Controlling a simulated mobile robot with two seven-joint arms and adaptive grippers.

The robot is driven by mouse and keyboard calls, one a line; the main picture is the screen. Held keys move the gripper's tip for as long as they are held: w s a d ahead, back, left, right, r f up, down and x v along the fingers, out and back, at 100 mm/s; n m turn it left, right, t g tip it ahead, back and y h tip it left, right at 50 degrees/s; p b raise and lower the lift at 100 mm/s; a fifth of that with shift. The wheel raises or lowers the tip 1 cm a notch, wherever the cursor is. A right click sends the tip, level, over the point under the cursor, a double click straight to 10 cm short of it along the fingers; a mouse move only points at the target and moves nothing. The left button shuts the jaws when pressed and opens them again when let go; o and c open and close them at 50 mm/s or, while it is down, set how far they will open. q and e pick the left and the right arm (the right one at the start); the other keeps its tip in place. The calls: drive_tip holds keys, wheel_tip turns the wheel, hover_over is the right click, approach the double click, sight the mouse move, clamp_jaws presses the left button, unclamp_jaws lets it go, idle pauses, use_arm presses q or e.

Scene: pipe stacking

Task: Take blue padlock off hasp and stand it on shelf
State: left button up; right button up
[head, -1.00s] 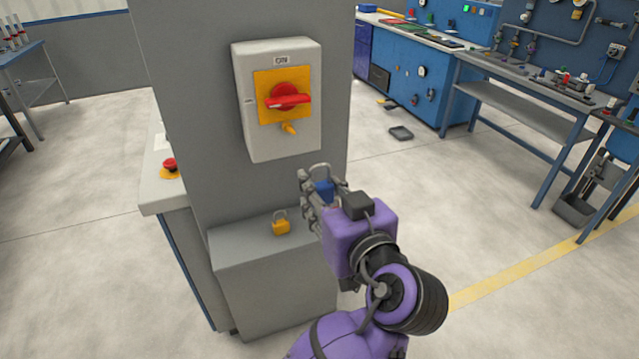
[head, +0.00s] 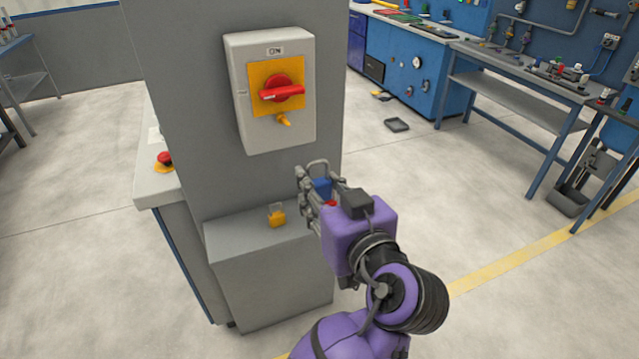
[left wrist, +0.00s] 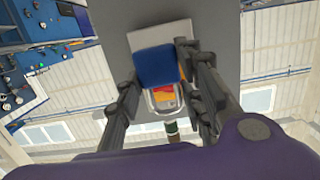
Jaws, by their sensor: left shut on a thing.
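The blue padlock (head: 321,186) is in my left gripper (head: 316,190), its grey shackle upward, in front of the pillar and below the switch box. The left wrist view shows the blue body (left wrist: 157,66) between the two fingers of the left gripper (left wrist: 161,58), with the shackle toward the bottom of the picture. The yellow hasp (head: 283,119) under the red switch handle carries no padlock in the head view. The grey shelf (head: 235,239) is below and left of my gripper. My right gripper is not in view.
A yellow padlock (head: 277,216) stands on the shelf, with bare shelf top to its left. The switch box (head: 237,110) is on the grey pillar (head: 180,110) above. A red button (head: 165,158) sits on a cabinet at left. Workbenches are far off at right.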

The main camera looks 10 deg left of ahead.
sight(321, 190)
use_arm(q)
drive_tip(key=shift+f+v, duration=0.1)
drive_tip(key=shift+v, duration=0.65)
drive_tip(key=shift+f+v, duration=0.15)
drive_tip(key=shift+v, duration=0.6)
drive_tip(key=shift+f+v, duration=0.15)
drive_tip(key=shift+v, duration=0.7)
drive_tip(key=shift+f+v, duration=0.1)
drive_tip(key=shift+v, duration=0.7)
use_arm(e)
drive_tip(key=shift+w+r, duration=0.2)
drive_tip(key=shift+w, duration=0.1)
use_arm(q)
drive_tip(key=shift+r, duration=0.1)
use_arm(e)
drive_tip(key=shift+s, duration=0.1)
